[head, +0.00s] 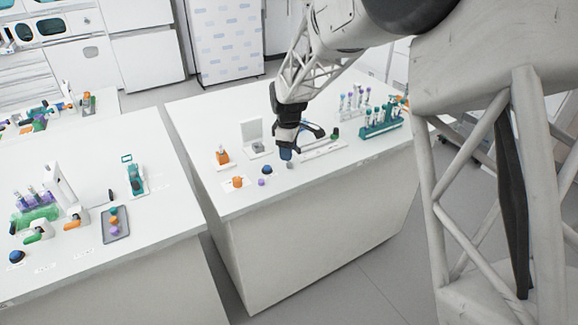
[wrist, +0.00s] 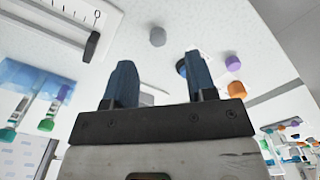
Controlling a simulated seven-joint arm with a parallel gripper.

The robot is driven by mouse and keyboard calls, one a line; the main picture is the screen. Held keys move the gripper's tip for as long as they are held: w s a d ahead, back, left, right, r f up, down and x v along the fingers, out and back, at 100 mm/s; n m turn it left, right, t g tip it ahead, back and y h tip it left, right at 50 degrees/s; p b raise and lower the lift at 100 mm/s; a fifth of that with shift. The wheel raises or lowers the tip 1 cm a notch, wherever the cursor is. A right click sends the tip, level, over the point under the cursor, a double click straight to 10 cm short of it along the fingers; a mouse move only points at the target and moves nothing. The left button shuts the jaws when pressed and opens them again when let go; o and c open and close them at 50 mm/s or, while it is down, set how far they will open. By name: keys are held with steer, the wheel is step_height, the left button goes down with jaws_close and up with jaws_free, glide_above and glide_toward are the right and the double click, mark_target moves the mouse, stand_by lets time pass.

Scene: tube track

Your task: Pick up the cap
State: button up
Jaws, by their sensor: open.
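Several small caps lie on the white bench (head: 322,175). A grey cap (head: 290,165) sits just below my gripper (head: 287,154) in the head view. A dark blue cap (head: 267,169), a purple cap (head: 262,182) and an orange cap (head: 238,182) lie to its left. In the wrist view my gripper (wrist: 158,62) is open with nothing between its blue fingers. There the grey cap (wrist: 157,37) shows beyond the gap, apart from both fingertips. The blue cap (wrist: 181,68) is partly hidden behind the right finger. The purple cap (wrist: 232,62) and orange cap (wrist: 236,89) lie farther right.
A teal tube rack (head: 380,128) stands at the bench's back right. A white track or scale (head: 322,148) lies right of my gripper. A white device (head: 254,138) and an orange item (head: 222,156) stand behind the caps. The bench front right is clear.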

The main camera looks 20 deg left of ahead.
mark_target(289, 163)
steer(key=shift+f, duration=0.1)
steer(key=shift+w+d+f, duration=0.1)
steer(key=shift+f, duration=2.4)
steer(key=shift+c, duration=0.3)
steer(key=c, duration=0.7)
